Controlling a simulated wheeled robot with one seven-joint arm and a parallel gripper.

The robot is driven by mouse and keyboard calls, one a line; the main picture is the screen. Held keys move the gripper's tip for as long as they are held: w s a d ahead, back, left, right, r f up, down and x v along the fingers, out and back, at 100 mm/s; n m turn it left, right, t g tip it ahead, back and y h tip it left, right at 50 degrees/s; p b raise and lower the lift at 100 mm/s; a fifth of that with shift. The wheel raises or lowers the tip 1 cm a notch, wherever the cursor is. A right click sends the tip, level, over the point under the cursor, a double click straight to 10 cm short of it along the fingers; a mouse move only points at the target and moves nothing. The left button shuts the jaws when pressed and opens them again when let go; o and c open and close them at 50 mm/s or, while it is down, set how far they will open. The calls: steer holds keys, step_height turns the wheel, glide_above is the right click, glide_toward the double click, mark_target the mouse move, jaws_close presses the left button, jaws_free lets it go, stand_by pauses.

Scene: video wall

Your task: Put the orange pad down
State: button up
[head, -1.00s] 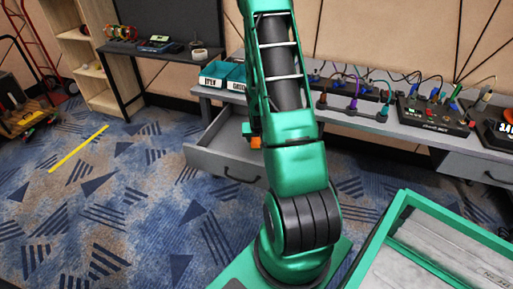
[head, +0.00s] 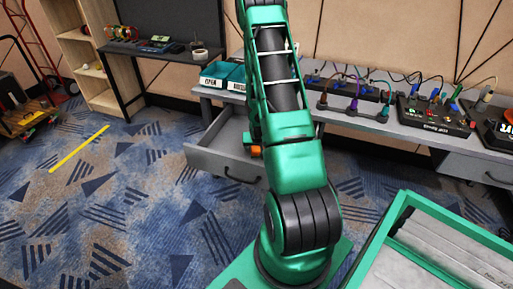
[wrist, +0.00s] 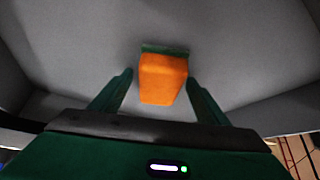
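The orange pad (wrist: 163,80) is a small orange block with a dark green strip along its far edge. Below and around the pad is the grey inside of the open drawer (wrist: 75,45). In the head view the pad (head: 255,151) shows beside my arm, over the right part of the drawer (head: 218,160). My arm hides most of the gripper there.
The drawer hangs open under the grey workbench (head: 345,106). On the bench are teal bins (head: 222,75), cables and a black control box (head: 435,117). A green-rimmed tray (head: 400,205) is at lower right. Carpet to the left is clear around a yellow strip (head: 78,149).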

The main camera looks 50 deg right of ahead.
steer(key=shift+r, duration=0.1)
steer(key=s+a+r+g+y, duration=0.1)
steer(key=s+a+r, duration=0.3)
steer(key=r, duration=0.4)
steer(key=s+a+r+n, duration=0.1)
steer(key=s+a+r, duration=0.3)
steer(key=r, duration=0.4)
steer(key=s+a+r+g+y, duration=0.1)
steer(key=s+a+r, duration=0.35)
steer(key=r, duration=0.25)
steer(key=s+a+r+n+g+y, duration=0.1)
steer(key=s+a+r+g+y, duration=0.1)
steer(key=s+a+r, duration=0.8)
steer(key=s+a, duration=0.2)
steer(key=s, duration=0.2)
steer(key=shift+s+r+n+g+y, duration=0.3)
steer(key=shift+s+r+y, duration=0.05)
steer(key=shift+r+y, duration=0.05)
steer(key=shift+a, duration=0.1)
steer(key=shift+w+f, duration=0.25)
steer(key=shift+w, duration=0.4)
